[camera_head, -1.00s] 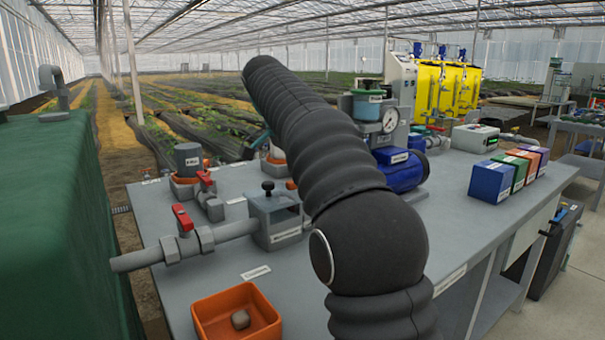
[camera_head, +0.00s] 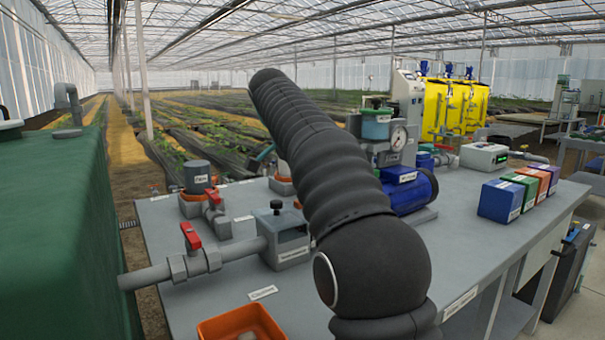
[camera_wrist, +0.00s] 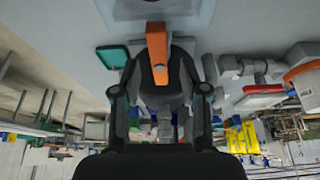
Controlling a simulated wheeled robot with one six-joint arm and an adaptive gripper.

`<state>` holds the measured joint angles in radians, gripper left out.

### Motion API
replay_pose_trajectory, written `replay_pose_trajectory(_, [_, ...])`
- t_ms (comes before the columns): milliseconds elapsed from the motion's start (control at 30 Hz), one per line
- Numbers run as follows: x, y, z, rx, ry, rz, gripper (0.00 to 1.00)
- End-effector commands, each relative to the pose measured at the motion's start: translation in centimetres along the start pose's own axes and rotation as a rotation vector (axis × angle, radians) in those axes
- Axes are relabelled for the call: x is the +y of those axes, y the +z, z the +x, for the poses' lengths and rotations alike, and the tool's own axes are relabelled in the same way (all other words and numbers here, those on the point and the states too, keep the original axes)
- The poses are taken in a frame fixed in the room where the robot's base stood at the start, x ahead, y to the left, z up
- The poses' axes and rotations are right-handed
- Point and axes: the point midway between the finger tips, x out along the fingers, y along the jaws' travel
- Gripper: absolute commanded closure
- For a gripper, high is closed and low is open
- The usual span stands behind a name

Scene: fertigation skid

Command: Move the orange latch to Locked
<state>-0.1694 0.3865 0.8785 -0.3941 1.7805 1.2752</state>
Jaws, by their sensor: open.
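The orange latch (camera_wrist: 157,46) shows at the upper middle of the wrist view, as a short upright orange bar near a pale plate. My gripper (camera_wrist: 160,70) is open in the wrist view, with dark fingers to the left and right of the latch. The latch appears between the fingertips, and I cannot tell whether either finger touches it. In the head view my dark ribbed arm crosses the middle, and my gripper and the latch cannot be made out there. No Locked marking is readable.
The grey bench (camera_head: 190,312) carries red-handled valves (camera_head: 190,236), a grey box (camera_head: 284,238), an orange tray (camera_head: 213,331), a blue pump (camera_head: 413,190) with a gauge, and several coloured boxes (camera_head: 500,201). A green tank (camera_head: 50,220) stands close on the left.

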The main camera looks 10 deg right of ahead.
Motion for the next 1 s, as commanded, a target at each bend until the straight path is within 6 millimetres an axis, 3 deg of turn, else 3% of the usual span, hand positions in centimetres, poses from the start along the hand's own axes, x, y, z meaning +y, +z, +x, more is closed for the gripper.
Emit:
replay_pose_trajectory(400, [-0.1, 0.1, -4.7, 0.001, -0.004, 0.0, 0.56])
replay_pose_trajectory(1000, [0.0, 0.1, -5.9, 0.001, -0.003, 0.0, 0.56])
